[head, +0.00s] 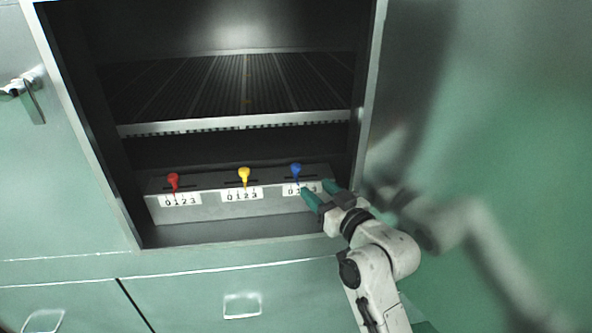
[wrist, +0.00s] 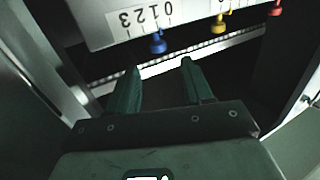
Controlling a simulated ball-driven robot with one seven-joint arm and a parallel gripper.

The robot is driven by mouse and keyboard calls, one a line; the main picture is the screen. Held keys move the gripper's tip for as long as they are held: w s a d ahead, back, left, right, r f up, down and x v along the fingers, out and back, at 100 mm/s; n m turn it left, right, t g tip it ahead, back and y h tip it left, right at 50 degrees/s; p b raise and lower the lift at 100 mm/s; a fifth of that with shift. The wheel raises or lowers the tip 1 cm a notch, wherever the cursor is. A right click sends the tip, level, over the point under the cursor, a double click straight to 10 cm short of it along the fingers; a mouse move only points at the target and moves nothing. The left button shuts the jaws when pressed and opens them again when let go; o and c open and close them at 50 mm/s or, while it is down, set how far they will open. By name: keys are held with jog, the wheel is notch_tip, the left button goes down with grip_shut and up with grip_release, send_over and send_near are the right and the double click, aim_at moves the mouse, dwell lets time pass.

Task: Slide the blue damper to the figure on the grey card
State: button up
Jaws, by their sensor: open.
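The blue damper (head: 296,170) is a small knob on a stem, at the right end of a grey box inside the open cabinet. It also shows in the wrist view (wrist: 158,44), near the 1 of its upside-down 0 1 2 3 scale (wrist: 138,14). My gripper (head: 316,188) is open and empty, its green fingers in front of the scale and partly hiding it in the head view. In the wrist view the fingertips (wrist: 160,66) are apart, with the blue knob beyond the gap and not touched. I cannot make out a grey card.
On the same box (head: 230,208) are a yellow damper (head: 244,174) and a red damper (head: 173,181), each above its own scale. A ribbed shelf (head: 235,124) is above. The cabinet's right frame (head: 366,100) stands close to my gripper.

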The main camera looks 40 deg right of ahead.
aim_at(299, 169)
jog(key=w, duration=0.3)
jog(key=w+d, duration=0.1)
jog(key=w, duration=0.7)
jog(key=shift+d+r+p, duration=0.25)
jog(key=shift+p, duration=0.15)
jog(key=shift+s, duration=0.1)
grip_shut()
